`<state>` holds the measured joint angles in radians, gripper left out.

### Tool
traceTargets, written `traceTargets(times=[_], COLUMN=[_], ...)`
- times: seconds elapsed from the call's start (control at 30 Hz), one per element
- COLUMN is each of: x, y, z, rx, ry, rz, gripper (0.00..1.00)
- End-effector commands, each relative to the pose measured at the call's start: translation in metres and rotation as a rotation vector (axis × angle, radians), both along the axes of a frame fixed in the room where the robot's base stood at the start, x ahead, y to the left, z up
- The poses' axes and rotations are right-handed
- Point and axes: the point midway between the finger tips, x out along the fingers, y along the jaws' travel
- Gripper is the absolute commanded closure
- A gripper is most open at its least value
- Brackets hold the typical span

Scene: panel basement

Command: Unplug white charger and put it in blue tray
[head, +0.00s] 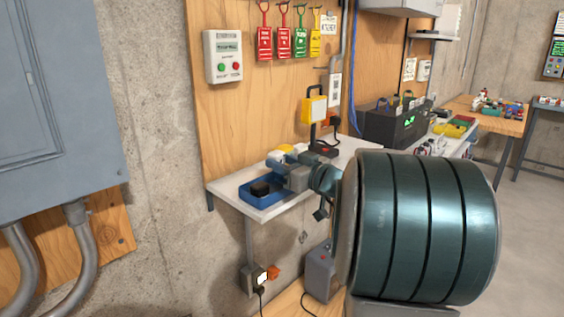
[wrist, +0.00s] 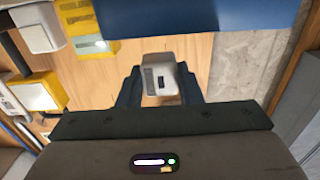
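The blue tray (head: 244,197) sits on the left end of the pale wall shelf, with a dark block (head: 260,188) in it. My gripper (head: 276,163) is just above and right of the tray in the head view. In the wrist view its two fingers (wrist: 160,88) stand on both sides of a white charger (wrist: 158,72) with a dark slot and appear closed on it. The charger is hard to make out in the head view. A deep blue surface crosses the top of the wrist view; I cannot tell if it is the tray.
A yellow lamp-like box (head: 314,109) stands above the back of the shelf (head: 350,154). A black power unit (head: 395,126) is further right. A white button box (head: 223,56) and coloured tags hang on the wood panel. A socket with an orange plug (head: 273,272) is below.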

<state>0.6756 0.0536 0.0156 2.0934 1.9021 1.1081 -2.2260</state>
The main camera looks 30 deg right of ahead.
Motion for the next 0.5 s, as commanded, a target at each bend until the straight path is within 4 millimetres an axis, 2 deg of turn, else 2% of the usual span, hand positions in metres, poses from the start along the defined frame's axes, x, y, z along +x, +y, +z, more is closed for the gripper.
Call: traceTargets(times=[0.03,0.1,0.37,0.5], x=[0.0,0.0,-0.0005,-0.0092], y=[0.0,0.0,-0.0002,-0.0039], z=[0.0002,0.0002,0.0001,-0.0006], rx=[0.0,0.0,0.0,-0.003], ry=[0.0,0.0,0.0,-0.001], rz=[0.0,0.0,0.0,-0.002], gripper=[0.57,0.43,0.43,0.43])
